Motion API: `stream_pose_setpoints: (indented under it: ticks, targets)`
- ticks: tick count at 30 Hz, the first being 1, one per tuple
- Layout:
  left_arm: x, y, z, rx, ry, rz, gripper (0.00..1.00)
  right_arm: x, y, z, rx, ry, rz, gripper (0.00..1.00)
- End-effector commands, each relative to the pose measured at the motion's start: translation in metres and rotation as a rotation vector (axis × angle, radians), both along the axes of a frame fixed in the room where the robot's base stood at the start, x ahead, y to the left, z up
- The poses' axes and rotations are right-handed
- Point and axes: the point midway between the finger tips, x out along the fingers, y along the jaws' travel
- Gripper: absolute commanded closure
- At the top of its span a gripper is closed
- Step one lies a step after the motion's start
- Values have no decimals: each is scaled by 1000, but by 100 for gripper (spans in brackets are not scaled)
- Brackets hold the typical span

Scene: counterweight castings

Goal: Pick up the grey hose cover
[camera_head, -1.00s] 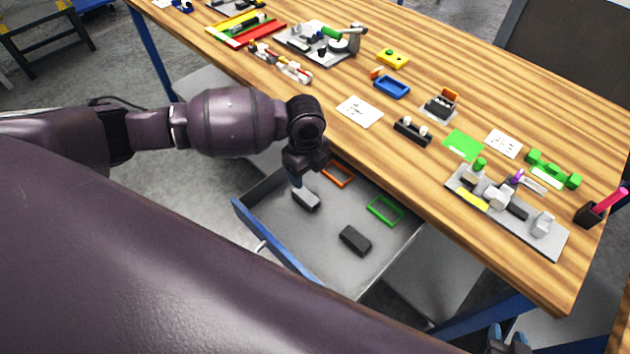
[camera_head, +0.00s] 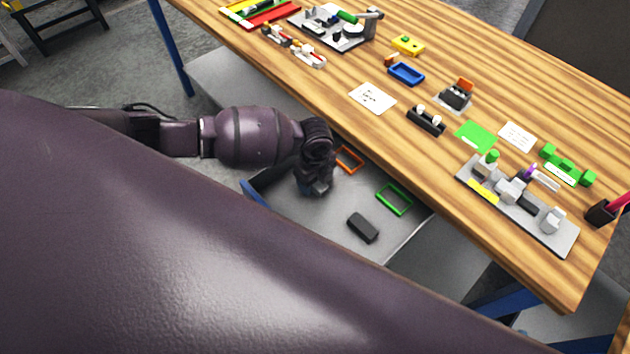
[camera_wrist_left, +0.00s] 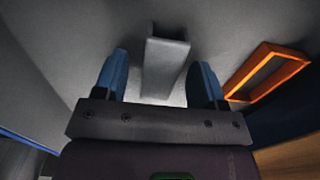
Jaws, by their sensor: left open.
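The grey hose cover (camera_wrist_left: 166,68) lies on the floor of the open drawer (camera_head: 285,225). In the left wrist view it is a grey channel-shaped piece, seen between the two blue fingers. My left gripper (camera_wrist_left: 161,76) is open, one finger to each side of the cover; I cannot tell whether either finger touches it. In the head view my left gripper (camera_head: 318,190) reaches down into the drawer and hides the cover. My right gripper is out of view.
The drawer also holds an orange frame (camera_head: 348,159), a green frame (camera_head: 394,199) and a dark block (camera_head: 363,228). The wooden table (camera_head: 420,175) overhangs the drawer's back side and carries several parts and trays.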

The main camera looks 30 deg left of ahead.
Motion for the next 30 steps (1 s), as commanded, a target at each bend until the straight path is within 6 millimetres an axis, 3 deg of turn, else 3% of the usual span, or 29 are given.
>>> stream_pose_setpoints:
  ticks: [9, 18, 30]
  targets:
    - [0, 0, -6, 0, 1, -1, 36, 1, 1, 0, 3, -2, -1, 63]
    - [0, 0, -5, 0, 0, 0, 79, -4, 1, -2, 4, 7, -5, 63]
    - [1, 0, 3, -1, -2, -1, 79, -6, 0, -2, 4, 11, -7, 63]
